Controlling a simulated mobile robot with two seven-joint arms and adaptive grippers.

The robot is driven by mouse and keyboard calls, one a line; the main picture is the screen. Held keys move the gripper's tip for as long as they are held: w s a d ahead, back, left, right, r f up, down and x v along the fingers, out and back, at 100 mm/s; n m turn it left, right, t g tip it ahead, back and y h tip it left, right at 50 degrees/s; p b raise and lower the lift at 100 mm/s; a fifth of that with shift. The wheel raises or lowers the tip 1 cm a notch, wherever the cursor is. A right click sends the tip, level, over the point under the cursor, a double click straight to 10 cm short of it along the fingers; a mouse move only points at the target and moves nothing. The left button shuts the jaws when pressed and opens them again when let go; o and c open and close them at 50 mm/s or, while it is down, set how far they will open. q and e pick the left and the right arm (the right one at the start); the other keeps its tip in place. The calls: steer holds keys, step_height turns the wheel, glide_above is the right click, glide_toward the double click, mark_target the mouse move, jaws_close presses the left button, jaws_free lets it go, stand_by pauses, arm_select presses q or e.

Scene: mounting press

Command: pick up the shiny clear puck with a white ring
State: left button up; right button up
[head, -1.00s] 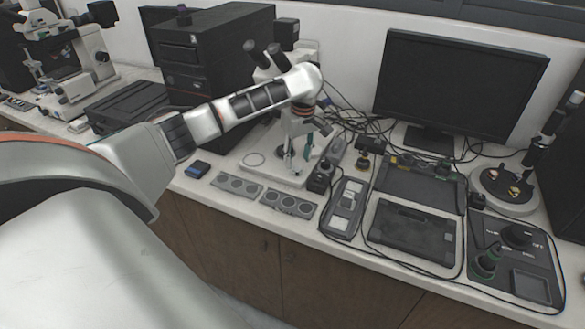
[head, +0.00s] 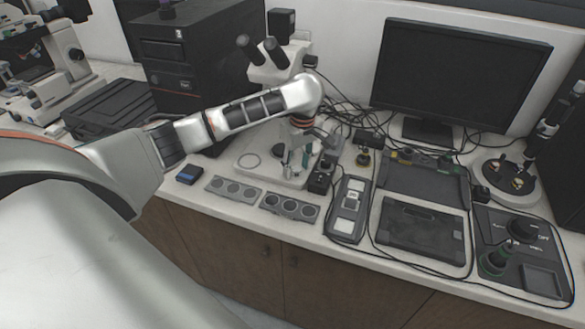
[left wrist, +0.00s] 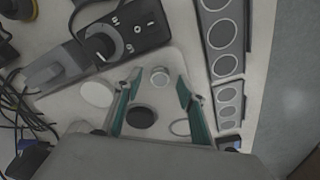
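A small shiny round puck with a pale rim (left wrist: 160,77) sits on the light microscope base (left wrist: 190,65) in the left wrist view. My left gripper (left wrist: 159,82) is open, its teal fingers on either side of the puck with gaps visible. The puck lies near the level of the fingertips in that picture; I cannot tell the height between them. In the head view my left gripper (head: 295,160) points down over the base in front of the microscope (head: 280,65), and I cannot make out the puck there. My right gripper is not in view.
A black knob box (left wrist: 125,35) lies beyond the fingertips. Grey trays with round wells (left wrist: 220,40) lie to the right. A white disc (left wrist: 97,93) and black disc (left wrist: 141,117) are on the base. Cables and a monitor (head: 458,75) stand behind.

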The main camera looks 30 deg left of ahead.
arm_select(q)
steer(key=shift+d, duration=0.1)
steer(key=c, duration=1)
